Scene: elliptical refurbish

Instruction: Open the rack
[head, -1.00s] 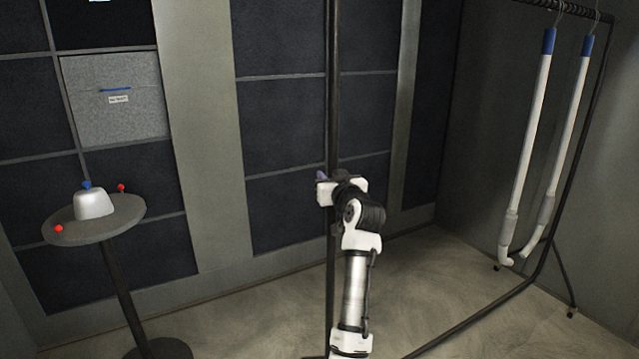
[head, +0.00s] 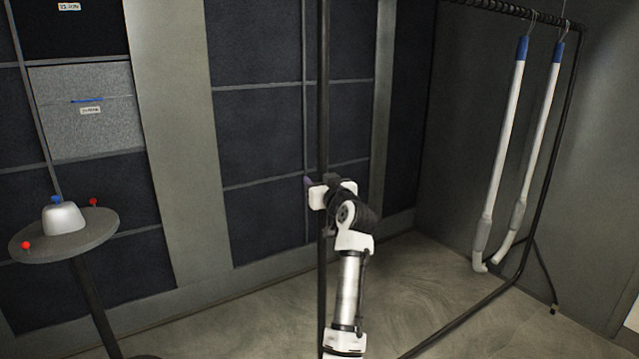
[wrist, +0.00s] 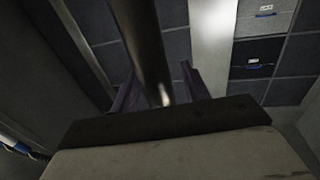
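The rack is a black metal garment frame. Its near upright pole (head: 323,80) runs vertically through the middle of the head view, and its top rail (head: 500,13) is at the upper right. My gripper (head: 310,183) is at the pole, about mid-height in the head view. In the wrist view, the dark pole (wrist: 147,45) passes between the two purple fingers of my gripper (wrist: 160,82). The fingers are apart, with a visible gap beside the pole on the right. Whether the left finger touches it cannot be told.
Two white tubes with blue tops (head: 505,140) hang from the rail. A round table (head: 95,232) with a white domed object (head: 63,219) and red knobs stands at the left. Behind are dark wall panels and a grey drawer box (head: 90,125). Floor is clear between.

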